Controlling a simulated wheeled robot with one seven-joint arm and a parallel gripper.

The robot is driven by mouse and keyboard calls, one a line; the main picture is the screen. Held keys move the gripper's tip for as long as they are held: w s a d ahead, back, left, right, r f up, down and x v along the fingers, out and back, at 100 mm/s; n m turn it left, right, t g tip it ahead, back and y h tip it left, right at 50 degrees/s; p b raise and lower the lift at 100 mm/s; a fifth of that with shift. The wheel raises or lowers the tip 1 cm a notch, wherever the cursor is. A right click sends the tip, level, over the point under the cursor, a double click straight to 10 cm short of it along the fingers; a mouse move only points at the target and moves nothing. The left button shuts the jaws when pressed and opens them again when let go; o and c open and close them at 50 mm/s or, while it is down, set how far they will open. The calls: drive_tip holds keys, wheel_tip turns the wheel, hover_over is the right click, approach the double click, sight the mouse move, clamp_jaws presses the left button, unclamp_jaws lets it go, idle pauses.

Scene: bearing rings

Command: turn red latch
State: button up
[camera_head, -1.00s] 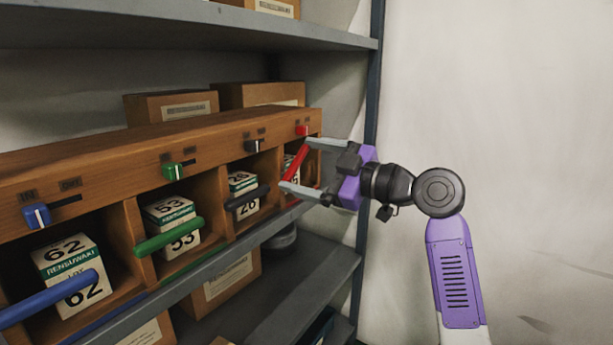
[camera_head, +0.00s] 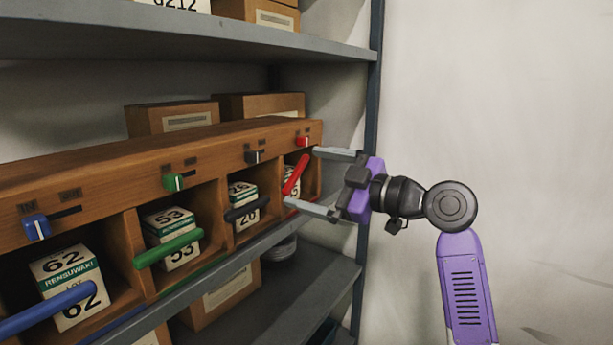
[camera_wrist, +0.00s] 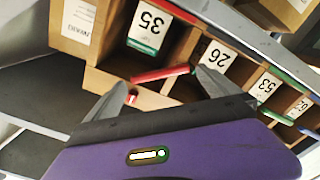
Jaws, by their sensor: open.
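A red bar handle (camera_head: 296,174) crosses the front of the far-right compartment of the wooden unit and is tilted more steeply than the other bars. It also shows in the wrist view (camera_wrist: 160,74). A small red slider knob (camera_head: 303,141) sits on the panel above it; it shows in the wrist view (camera_wrist: 132,98) too. My gripper (camera_head: 301,177) is open, with one fingertip above and one below the red bar in the head view. I cannot tell if either finger touches it. Nothing is held. A white box (camera_wrist: 149,27) marked 35 stands behind the bar.
The neighbouring compartments have a black bar (camera_head: 246,208), a green bar (camera_head: 168,248) and a blue bar (camera_head: 45,309), with numbered boxes behind. A grey shelf post (camera_head: 374,85) stands just behind my gripper. The pale wall side at right is clear.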

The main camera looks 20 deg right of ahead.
drive_tip(key=v, duration=0.6)
drive_tip(key=shift+p, duration=0.3)
drive_tip(key=shift+s, duration=0.1)
drive_tip(key=shift+c, duration=0.2)
